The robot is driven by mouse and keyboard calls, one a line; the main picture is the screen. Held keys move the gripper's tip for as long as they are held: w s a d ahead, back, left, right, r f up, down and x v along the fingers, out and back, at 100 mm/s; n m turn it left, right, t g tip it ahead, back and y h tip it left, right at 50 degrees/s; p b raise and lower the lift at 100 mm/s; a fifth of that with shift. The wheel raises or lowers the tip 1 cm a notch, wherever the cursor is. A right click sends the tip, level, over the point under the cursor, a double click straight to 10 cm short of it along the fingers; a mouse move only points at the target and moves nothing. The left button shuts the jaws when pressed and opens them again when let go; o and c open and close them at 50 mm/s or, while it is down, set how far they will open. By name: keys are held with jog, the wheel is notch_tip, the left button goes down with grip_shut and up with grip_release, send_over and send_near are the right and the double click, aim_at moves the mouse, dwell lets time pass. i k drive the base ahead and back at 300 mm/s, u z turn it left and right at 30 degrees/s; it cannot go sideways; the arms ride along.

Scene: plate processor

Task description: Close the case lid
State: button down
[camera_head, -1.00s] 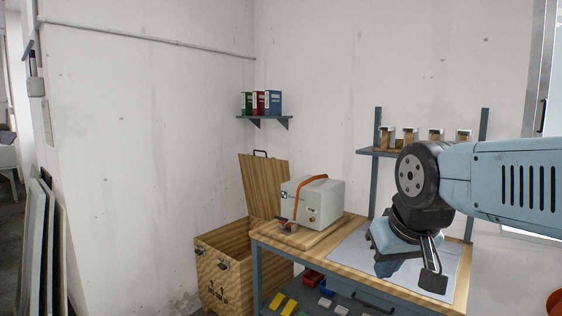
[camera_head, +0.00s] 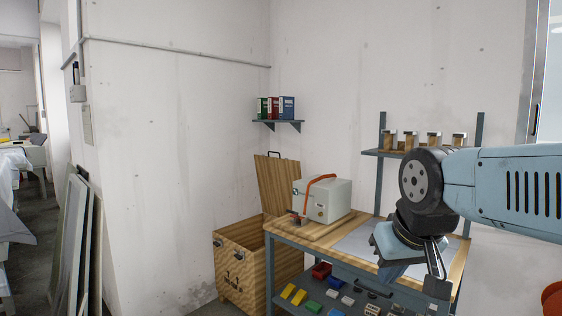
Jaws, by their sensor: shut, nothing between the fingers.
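The wooden case (camera_head: 240,272) stands on the floor left of the workbench, with metal latches on its front. Its lid (camera_head: 271,184) stands open, leaning up and back near the wall, with a dark handle on its top edge. The inside of the case is partly hidden by its front wall and the bench. My gripper (camera_head: 438,287) is at the right, shut and empty, pointing down in front of the bench top, well apart from the lid.
The workbench (camera_head: 304,240) carries a white box with an orange strap (camera_head: 322,199). Its lower shelf holds several coloured parts. A wall shelf with binders (camera_head: 277,122) hangs above the lid. Panels (camera_head: 75,240) lean at the left. Floor left of the case looks clear.

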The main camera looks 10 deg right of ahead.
aim_at(276, 177)
jog(key=u, duration=0.2)
jog(key=i, duration=2)
jog(key=u, duration=0.3)
jog(key=i, duration=1.65)
jog(key=z, duration=0.6)
